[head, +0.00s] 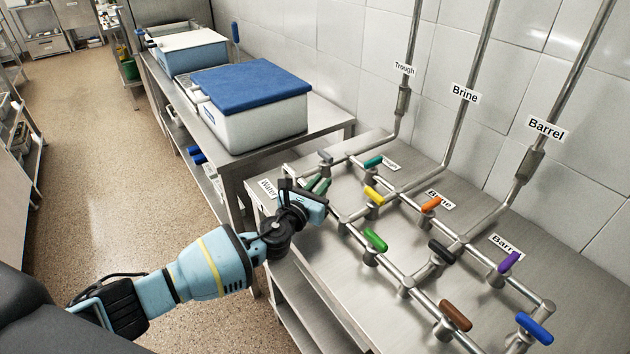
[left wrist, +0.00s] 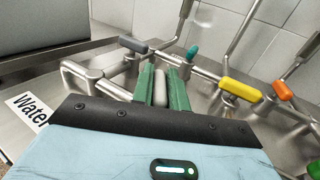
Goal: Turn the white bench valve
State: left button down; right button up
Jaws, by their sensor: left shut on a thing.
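The white bench valve's handle (left wrist: 160,92) shows in the left wrist view between the two green fingers of my left gripper (head: 318,184). The fingers are shut on it, one on each side. In the head view the gripper and its fingers mostly hide this valve, at the left end of the bench pipes near the Water label (head: 268,188). The handle points roughly along the fingers; its exact angle is hard to tell. My right gripper is in neither view.
A grey valve (head: 325,157), teal valve (head: 373,162) and yellow valve (head: 374,195) are close by. Green (head: 375,240), orange (head: 431,204), black, purple, brown and blue valves stand farther along the pipes. A blue-lidded white box (head: 250,110) stands on the table behind.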

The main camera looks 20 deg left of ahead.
pick_arm(q)
jog(key=n+y, duration=0.2)
jog(key=y, duration=0.1)
jog(key=n+y+p, duration=0.1)
jog(key=n+y, duration=0.1)
jog(key=y, duration=0.2)
jog(key=shift+d+r, duration=0.1)
jog(key=shift+d, duration=0.05)
jog(key=shift+n+g+y, duration=0.4)
jog(key=shift+n+y, duration=0.9)
jog(key=shift+y, duration=0.6)
jog(key=c, duration=1.4)
grip_release()
jog(key=shift+v, duration=3.85)
